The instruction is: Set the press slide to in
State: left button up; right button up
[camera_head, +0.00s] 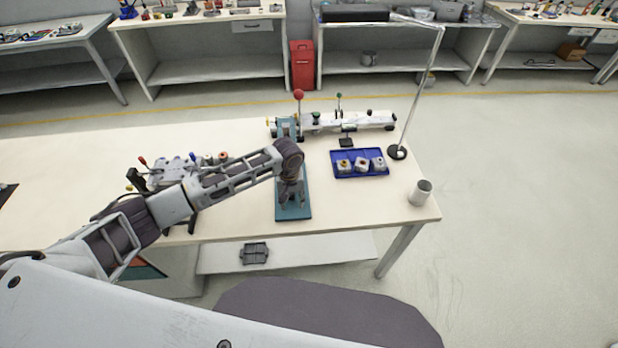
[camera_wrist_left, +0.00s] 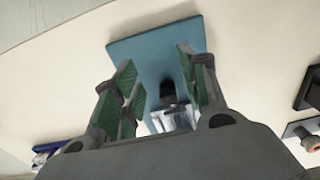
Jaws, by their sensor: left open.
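A teal base plate (camera_head: 293,210) lies on the workbench under my left arm. Behind it stands a teal upright (camera_head: 286,127) with a red ball knob (camera_head: 299,95); my arm hides whatever lies between them. My left gripper (camera_head: 291,196) points down over the plate. In the left wrist view the gripper (camera_wrist_left: 160,75) is open with green pads. A dark cylindrical piece (camera_wrist_left: 168,92) on a shiny metal block (camera_wrist_left: 174,119) shows between the fingers, over the teal plate (camera_wrist_left: 145,48). I cannot tell whether this is the press slide, or its setting. My right gripper is out of view.
A blue tray (camera_head: 360,173) with three small blocks is right of the plate. A white track-like fixture (camera_head: 350,121) lies behind. A lamp stand (camera_head: 397,152) and a cup (camera_head: 420,192) are at the right. Another fixture (camera_head: 170,172) is left, near my arm.

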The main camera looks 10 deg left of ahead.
pick_arm(q)
notch_tip(320, 180, up, 11)
jog(key=m, duration=0.2)
jog(key=shift+m+b, duration=0.3)
jog(key=shift+b, duration=0.15)
jog(key=shift+d, duration=0.1)
